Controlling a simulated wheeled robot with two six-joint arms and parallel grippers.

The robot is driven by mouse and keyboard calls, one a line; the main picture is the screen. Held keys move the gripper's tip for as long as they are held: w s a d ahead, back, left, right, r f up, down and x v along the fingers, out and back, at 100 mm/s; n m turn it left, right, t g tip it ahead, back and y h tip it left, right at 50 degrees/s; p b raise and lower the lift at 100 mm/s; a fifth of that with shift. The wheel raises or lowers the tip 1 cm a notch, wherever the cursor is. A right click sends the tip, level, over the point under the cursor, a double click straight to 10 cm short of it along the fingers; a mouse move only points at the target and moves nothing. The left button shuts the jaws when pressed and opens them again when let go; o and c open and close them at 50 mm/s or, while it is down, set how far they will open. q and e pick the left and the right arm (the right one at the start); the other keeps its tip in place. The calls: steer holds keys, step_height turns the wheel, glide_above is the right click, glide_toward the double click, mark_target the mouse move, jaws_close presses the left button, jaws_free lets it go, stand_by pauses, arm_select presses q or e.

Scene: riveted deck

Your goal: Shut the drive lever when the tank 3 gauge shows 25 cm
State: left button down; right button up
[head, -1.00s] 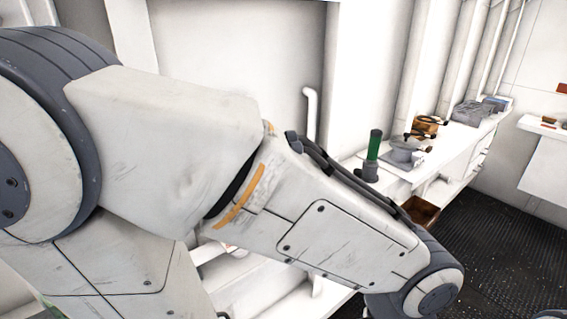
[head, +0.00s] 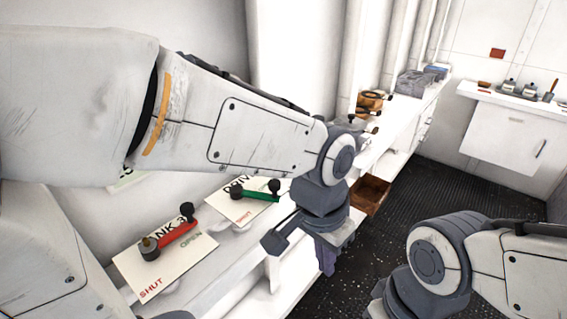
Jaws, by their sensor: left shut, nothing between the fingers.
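The TANK 3 plate (head: 128,262) lies at lower left, with a red lever (head: 178,233) and the words SHUT and OPEN. Behind it to the right is the drive plate (head: 222,208), with a green lever (head: 262,196) and the word SHUT; OPEN is not visible there. I cannot tell either lever's setting. No readable gauge shows; a pale label with green marks (head: 128,179) is partly hidden behind my left arm. My left gripper (head: 327,262) is shut and empty, pointing down to the right of the plates, apart from both levers. My right gripper is out of frame.
A white counter runs back along the wall, with brown valve-like parts (head: 371,102) and a grey block (head: 414,84). An open brown box (head: 370,194) is below it. A white wall cabinet (head: 515,132) carries small items. The dark floor (head: 445,175) between is clear.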

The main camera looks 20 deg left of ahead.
arm_select(q)
steer(key=w+a+r+n+t, duration=0.1)
steer(key=w+a+r+n, duration=0.15)
steer(key=w+a, duration=0.35)
steer(key=w+a+r+n+t+y, duration=0.1)
steer(key=w+a+r, duration=0.35)
steer(key=w, duration=0.35)
steer(key=w+a+r+n+t, duration=0.1)
steer(key=w+a+r, duration=0.2)
steer(key=w+a, duration=0.25)
steer(key=p+x, duration=0.1)
steer(key=x, duration=0.3)
steer(key=p+x, duration=0.1)
steer(key=x, duration=0.3)
steer(key=shift+w+d+f+p, duration=0.1)
steer(key=shift+w+f+p, duration=0.15)
steer(key=shift+w+p, duration=0.1)
steer(key=shift+s+f, duration=0.1)
steer(key=shift+f, duration=0.2)
steer(key=s+p, duration=0.1)
steer(key=s, duration=0.1)
steer(key=shift+s, duration=0.25)
steer(key=shift+s+f+p, duration=0.15)
steer(key=shift+s+p, duration=0.15)
steer(key=shift+s, duration=0.25)
